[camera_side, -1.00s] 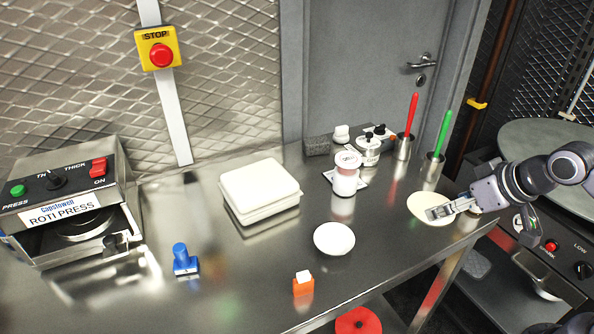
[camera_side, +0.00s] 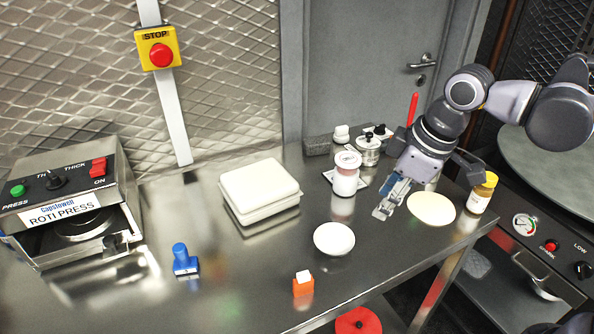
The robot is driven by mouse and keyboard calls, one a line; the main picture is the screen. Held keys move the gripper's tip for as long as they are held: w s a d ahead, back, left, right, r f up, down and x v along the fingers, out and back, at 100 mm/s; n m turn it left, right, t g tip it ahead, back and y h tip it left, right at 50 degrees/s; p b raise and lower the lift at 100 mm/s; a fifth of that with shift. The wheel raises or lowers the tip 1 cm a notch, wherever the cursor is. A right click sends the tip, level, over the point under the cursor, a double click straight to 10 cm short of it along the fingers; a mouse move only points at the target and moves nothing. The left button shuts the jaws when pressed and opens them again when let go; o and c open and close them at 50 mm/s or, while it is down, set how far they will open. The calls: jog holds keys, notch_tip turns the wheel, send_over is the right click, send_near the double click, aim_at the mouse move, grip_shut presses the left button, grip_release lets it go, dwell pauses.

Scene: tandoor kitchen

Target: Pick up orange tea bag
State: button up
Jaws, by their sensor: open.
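A small orange item with a white top (camera_side: 303,286), which looks like the orange tea bag, stands near the front edge of the steel table. My gripper (camera_side: 383,212) is open and points down over the table, to the right of the white round dish (camera_side: 334,239). It is apart from the orange item, which lies further to the left and nearer the camera. The space between my fingers looks empty.
A blue-handled stamp (camera_side: 184,260) stands left of the orange item. A white lidded box (camera_side: 260,190), a white jar (camera_side: 346,174) and a flat pale disc (camera_side: 431,208) are on the table. A yellow-lidded jar (camera_side: 482,193) stands at the right edge.

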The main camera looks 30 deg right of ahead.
aim_at(304, 275)
jog(key=a+n+g, duration=0.1)
jog(key=a+n, duration=0.1)
jog(key=a, duration=0.3)
jog(key=a+n+g, duration=0.1)
jog(key=a+n, duration=0.2)
jog(key=a, duration=0.2)
jog(key=a+n+g+h, duration=0.1)
jog(key=a+n, duration=0.2)
jog(key=a, duration=0.3)
jog(key=shift+s+a+f, duration=0.1)
jog(key=shift+s+f, duration=0.15)
jog(key=shift+s, duration=0.15)
jog(key=shift+f, duration=2.8)
jog(key=f, duration=0.3)
jog(key=shift+s+a+f, duration=0.25)
jog(key=shift+a+f, duration=0.1)
jog(key=shift+f, duration=0.75)
jog(key=c, duration=0.8)
